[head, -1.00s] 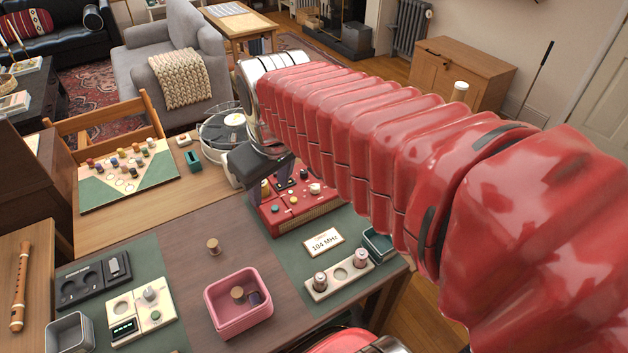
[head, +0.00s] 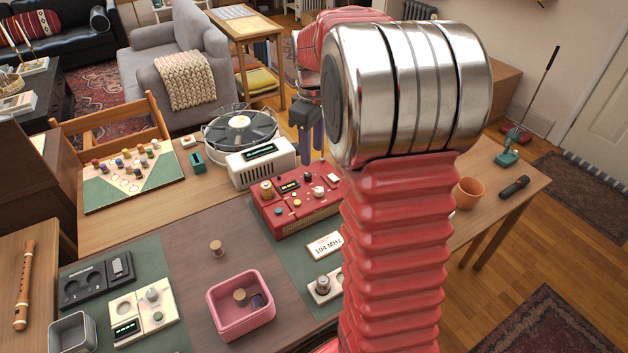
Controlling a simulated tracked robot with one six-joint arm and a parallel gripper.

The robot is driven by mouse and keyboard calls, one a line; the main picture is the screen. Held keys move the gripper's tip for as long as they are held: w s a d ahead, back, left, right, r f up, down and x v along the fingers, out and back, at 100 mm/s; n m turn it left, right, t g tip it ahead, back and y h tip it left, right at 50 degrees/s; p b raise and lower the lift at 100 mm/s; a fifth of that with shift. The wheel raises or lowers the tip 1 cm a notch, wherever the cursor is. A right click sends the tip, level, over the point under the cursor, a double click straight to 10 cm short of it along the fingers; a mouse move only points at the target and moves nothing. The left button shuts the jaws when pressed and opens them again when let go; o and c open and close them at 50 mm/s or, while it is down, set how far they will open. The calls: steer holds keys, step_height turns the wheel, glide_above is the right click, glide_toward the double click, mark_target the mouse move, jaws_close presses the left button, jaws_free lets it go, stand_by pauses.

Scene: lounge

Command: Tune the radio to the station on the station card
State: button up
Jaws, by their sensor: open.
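The display's digits are too small to read. The station card (head: 325,246) lies in front of it on a green mat and reads 104 MHz. My gripper (head: 311,158) hangs behind the radio, fingers pointing down, open with nothing seen between them. It appears apart from the radio. My arm hides the radio's right end and part of the card's surroundings.
A white device with a round dark top (head: 262,165) stands just left of my gripper. A pink bin (head: 240,325) and a wooden knob (head: 217,248) are in front. A terracotta pot (head: 468,194) stands at right.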

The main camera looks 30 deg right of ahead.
mark_target(319, 189)
steer(key=d+f, duration=0.1)
steer(key=w+d+f, duration=0.1)
steer(key=d, duration=0.1)
steer(key=shift+f+n, duration=0.15)
steer(key=shift+n, duration=0.15)
step_height(319, 189, down, 14)
steer(key=shift+r, duration=0.1)
stand_by(0.6)
steer(key=shift+c, duration=0.7)
steer(key=c, duration=0.9)
